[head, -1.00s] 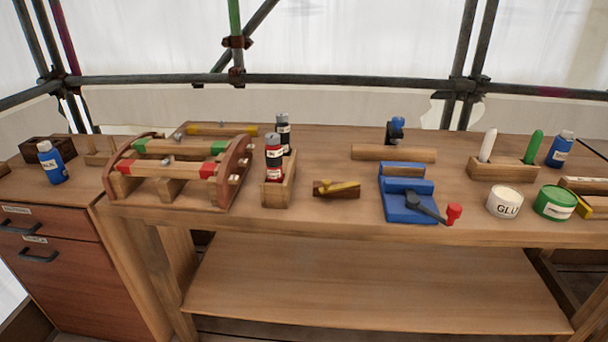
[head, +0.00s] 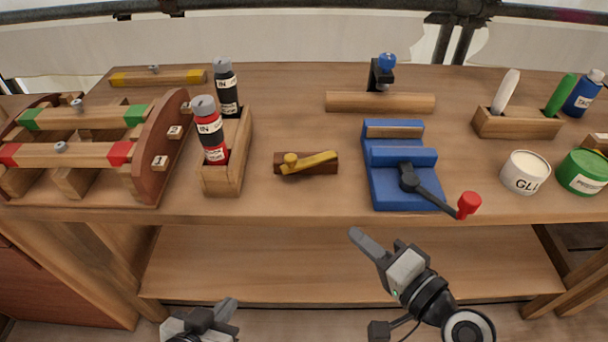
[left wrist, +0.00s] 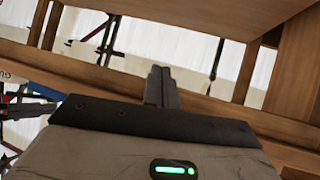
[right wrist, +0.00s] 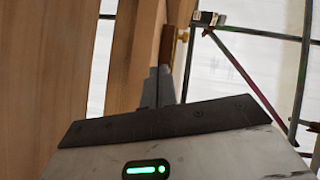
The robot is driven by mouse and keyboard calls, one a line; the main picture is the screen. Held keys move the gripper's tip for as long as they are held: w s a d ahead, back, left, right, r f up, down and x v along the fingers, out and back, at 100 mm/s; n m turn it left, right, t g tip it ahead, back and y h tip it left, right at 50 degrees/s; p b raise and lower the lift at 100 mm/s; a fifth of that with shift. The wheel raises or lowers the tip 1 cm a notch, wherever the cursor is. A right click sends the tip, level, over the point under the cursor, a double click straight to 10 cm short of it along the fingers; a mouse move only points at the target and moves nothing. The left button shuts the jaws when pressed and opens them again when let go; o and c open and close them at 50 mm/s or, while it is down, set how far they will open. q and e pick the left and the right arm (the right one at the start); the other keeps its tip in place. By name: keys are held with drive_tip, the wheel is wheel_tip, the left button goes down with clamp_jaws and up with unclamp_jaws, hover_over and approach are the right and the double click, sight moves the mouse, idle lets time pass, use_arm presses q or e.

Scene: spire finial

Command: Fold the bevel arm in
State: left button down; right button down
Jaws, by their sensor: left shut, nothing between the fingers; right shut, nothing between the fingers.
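The bevel (head: 292,168) lies on the workbench near its front edge, left of the blue vise. It is a dark wooden stock with a yellow arm (head: 318,159) on top. The arm is joined at a round yellow knob at the left and slants slightly up to the right. In the right wrist view a brown block with a yellow knob, apparently the bevel (right wrist: 167,46), shows beyond the fingers. My right gripper (head: 360,238) is shut and empty, in front of the bench edge, below and right of the bevel. My left gripper (head: 230,308) is shut and empty, lower left, apart from the bevel.
A blue vise (head: 400,190) with a red-knobbed handle stands right of the bevel. A wooden holder (head: 222,178) with red and black bottles stands left. A wooden roller (head: 380,102) lies behind. Bench top around the bevel is clear.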

wheel_tip(320, 180, up, 3)
drive_tip(key=w+m+y, duration=0.1)
drive_tip(key=m, duration=0.1)
use_arm(q)
drive_tip(key=p, duration=0.1)
drive_tip(key=r+p, duration=0.1)
drive_tip(key=p, duration=0.1)
drive_tip(key=shift+a, duration=0.2)
use_arm(e)
drive_tip(key=t, duration=0.1)
approach(295, 162)
drive_tip(key=shift+m+y, duration=0.3)
drive_tip(key=shift+m, duration=0.1)
drive_tip(key=x, duration=0.7)
drive_tip(key=shift+d+f, duration=0.1)
drive_tip(key=shift+f, duration=0.1)
drive_tip(key=shift+d, duration=0.1)
